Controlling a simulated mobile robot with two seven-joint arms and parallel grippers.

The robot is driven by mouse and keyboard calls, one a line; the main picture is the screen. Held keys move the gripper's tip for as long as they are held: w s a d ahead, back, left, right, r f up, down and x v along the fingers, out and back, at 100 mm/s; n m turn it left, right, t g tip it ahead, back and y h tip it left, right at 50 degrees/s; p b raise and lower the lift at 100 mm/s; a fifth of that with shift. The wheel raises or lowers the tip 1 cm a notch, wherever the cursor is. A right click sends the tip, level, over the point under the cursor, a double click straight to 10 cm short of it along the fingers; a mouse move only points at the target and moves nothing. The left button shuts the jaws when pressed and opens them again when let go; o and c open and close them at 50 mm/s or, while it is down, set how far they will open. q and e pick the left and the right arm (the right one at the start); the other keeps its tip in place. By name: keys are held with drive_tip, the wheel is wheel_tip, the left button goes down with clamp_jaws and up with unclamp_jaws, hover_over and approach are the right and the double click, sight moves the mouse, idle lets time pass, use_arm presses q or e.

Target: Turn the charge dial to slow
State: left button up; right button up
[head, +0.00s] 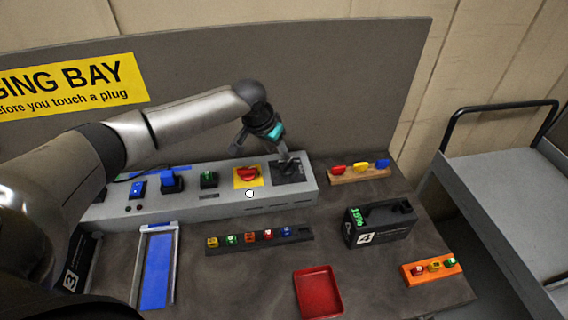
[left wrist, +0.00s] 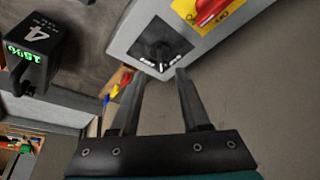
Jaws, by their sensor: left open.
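The charge dial (head: 289,174) is a dark knob on a black square plate at the right end of the grey console. In the left wrist view the dial (left wrist: 158,47) shows a ring of white marks whose lettering is too small to read. My left gripper (head: 282,158) is at the dial's plate, pointing down at it. In the left wrist view its two fingers (left wrist: 157,74) are apart with nothing between them, and the dial lies just beyond the tips. I cannot tell whether the tips touch the plate. My right gripper is not in view.
A red switch (head: 248,174) on a yellow plate sits left of the dial. A black battery (head: 380,224) marked 4 reads 15%. A wooden rack (head: 358,174) holds coloured pieces. A red tray (head: 318,292) and a fuse strip (head: 296,236) lie in front. A cart (head: 505,165) stands right.

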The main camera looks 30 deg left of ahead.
sight(284, 165)
use_arm(q)
drive_tip(key=b+x, duration=0.1)
drive_tip(key=x, duration=0.7)
drive_tip(key=shift+w+f, duration=0.1)
drive_tip(key=shift+f, duration=0.05)
drive_tip(key=shift+c, duration=0.3)
clamp_jaws()
